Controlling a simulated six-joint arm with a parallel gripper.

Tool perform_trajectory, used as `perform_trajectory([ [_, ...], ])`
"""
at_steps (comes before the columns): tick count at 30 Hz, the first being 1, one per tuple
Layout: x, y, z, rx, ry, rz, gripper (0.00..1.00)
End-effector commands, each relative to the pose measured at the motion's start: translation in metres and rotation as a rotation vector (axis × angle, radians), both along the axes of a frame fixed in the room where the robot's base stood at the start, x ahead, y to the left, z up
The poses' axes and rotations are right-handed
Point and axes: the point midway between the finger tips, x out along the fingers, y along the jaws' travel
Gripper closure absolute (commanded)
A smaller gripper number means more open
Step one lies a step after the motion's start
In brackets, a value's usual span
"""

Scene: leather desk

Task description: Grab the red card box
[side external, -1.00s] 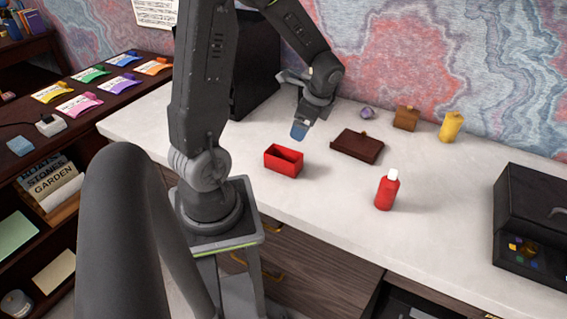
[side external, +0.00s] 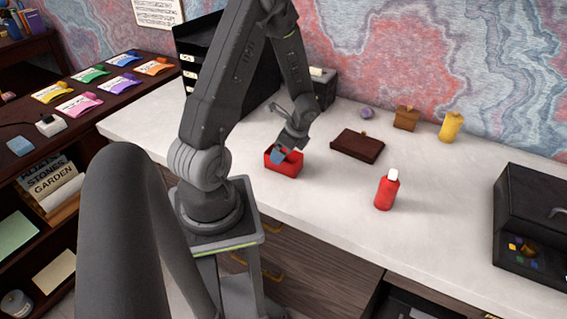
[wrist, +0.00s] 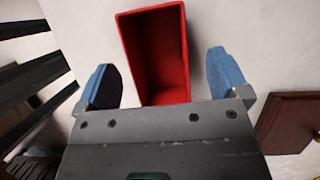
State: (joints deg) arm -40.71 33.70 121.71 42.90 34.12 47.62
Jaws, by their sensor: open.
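The red card box (side external: 284,168) is a small open-topped box standing on the white desk top in front of my arm. In the wrist view the red card box (wrist: 154,56) looks empty and lies ahead of and between my blue fingertips. My gripper (side external: 283,153) is low over the box's far side, and its blue tips overlap the box in the side view. In the wrist view my gripper (wrist: 165,82) is open, with one finger on each side of the box and a gap on both sides. Contact cannot be told.
A dark brown leather case (side external: 358,146) lies right of the box. A red bottle with a white cap (side external: 387,189) stands nearer the front. A black rack (side external: 215,65) stands behind my arm. Clear desk surface lies between the box and bottle.

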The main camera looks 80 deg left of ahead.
Motion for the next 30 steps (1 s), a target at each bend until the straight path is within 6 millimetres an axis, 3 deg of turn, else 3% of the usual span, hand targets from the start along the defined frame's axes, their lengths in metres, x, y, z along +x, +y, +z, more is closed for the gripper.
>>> perform_trajectory([
  [3,-0.004,0.0,-0.02,-0.004,0.004,0.0,0.06],
  [9,-0.009,0.006,-0.038,-0.002,0.001,0.001,0.06],
  [30,-0.009,0.006,-0.043,-0.001,0.001,0.0,0.06],
])
